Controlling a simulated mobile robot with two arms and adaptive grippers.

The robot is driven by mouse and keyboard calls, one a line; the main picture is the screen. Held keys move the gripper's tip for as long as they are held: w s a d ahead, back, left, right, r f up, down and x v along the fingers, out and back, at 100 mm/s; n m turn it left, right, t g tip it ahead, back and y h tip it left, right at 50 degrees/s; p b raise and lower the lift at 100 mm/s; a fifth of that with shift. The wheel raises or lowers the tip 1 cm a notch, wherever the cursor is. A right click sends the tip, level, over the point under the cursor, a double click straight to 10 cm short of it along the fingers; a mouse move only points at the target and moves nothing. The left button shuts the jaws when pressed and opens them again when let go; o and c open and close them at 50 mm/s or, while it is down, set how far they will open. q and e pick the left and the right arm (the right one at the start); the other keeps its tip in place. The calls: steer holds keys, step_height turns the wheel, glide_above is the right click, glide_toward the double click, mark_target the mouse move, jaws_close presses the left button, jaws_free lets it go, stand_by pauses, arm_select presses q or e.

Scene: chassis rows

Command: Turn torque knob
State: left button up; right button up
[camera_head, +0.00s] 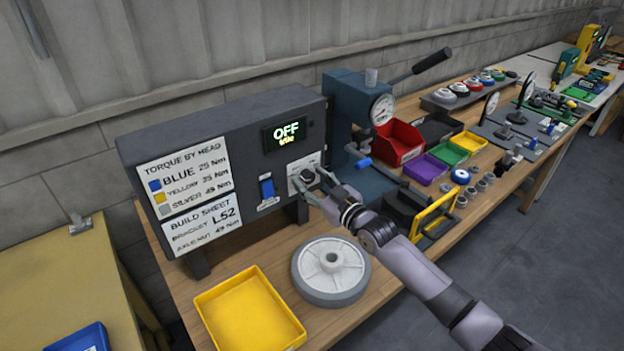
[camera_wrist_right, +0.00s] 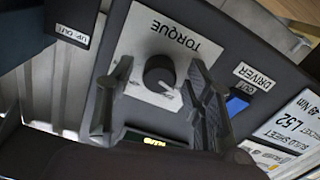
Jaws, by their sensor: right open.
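The torque knob (camera_wrist_right: 159,73) is a dark round knob on a white plate (camera_wrist_right: 150,35) marked TORQUE. In the head view the knob (camera_head: 308,175) sits on the front of the dark control box (camera_head: 225,120), right of a blue switch (camera_head: 267,188). My right gripper (camera_wrist_right: 160,66) is open, with one finger on each side of the knob and gaps visible in the wrist view. In the head view my right gripper (camera_head: 318,187) is at the plate and partly covers it. The box display (camera_head: 287,132) reads OFF, with a smaller line below. My left gripper is not in view.
A grey wheel (camera_head: 331,268) and an empty yellow tray (camera_head: 249,310) lie on the bench below the box. A press with a gauge (camera_head: 381,110) stands close right of the knob. A red bin (camera_head: 400,142) and other coloured bins stand farther right.

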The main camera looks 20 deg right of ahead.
steer(key=shift+w, duration=0.1)
steer(key=shift+c, duration=0.3)
jaws_close()
stand_by(0.4)
